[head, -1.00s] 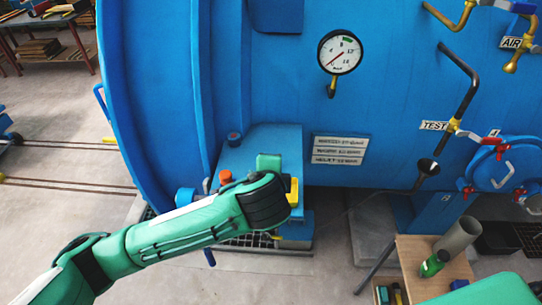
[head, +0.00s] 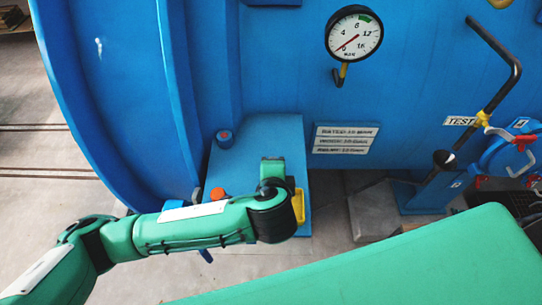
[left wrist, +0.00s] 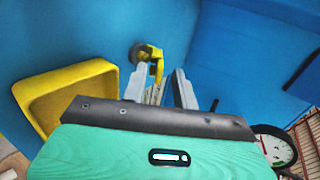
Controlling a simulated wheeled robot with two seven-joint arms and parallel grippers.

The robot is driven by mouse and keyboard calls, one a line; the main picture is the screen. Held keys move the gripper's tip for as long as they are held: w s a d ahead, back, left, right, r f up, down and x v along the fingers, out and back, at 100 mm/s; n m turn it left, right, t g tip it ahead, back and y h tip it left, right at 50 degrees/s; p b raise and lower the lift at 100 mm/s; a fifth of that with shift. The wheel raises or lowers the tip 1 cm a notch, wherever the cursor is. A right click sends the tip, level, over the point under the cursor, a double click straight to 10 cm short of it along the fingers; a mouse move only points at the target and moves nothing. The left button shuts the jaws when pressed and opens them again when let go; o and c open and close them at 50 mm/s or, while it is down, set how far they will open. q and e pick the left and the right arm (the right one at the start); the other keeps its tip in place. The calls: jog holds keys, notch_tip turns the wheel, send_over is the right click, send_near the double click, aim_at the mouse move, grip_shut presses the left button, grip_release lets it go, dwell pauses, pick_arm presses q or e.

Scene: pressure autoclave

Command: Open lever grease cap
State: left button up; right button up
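A small grey round cap (left wrist: 137,53) with a yellow lever (left wrist: 155,58) sits on the blue surface in the left wrist view. My left gripper (left wrist: 160,72) has its two grey fingers apart, with the yellow lever just ahead of and between the tips. I cannot tell whether a finger touches it. In the head view, my left wrist hides the gripper's fingers and the lever cap. My right gripper is not in view.
A blue housing (head: 262,140) with a dark red-topped knob (head: 224,138) and an orange knob (head: 217,194) adjoins the vessel. A yellow open holder (left wrist: 65,95) is beside my left gripper. A pressure gauge (head: 354,33) and black pipe (head: 498,75) stand on the vessel.

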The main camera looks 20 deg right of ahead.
pick_arm(q)
jog(key=shift+s, duration=0.1)
grip_shut()
